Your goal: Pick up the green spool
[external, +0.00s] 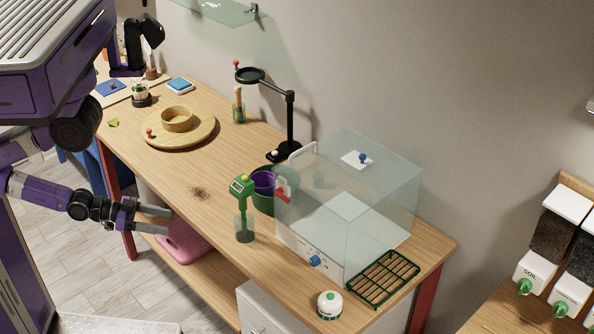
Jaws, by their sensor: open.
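No thing in the external view is clearly a green spool. A small white, rounded item with green bands (329,305) stands near the table's front right edge; I cannot tell if it is a spool. A small lime-green piece (113,122) lies at the far left of the table, too small to identify. My gripper (168,221) is open and empty, with its two fingers apart and pointing right. It shows in front of the table's near left side, well away from both items.
A clear box (385,205) stands at the table's right, beside a green rack (382,278). A green-topped device (243,208), green pot (263,203) and black stand (290,125) are mid-table. A round wooden board (195,135) lies left. The wooden tabletop (215,170) has bare room.

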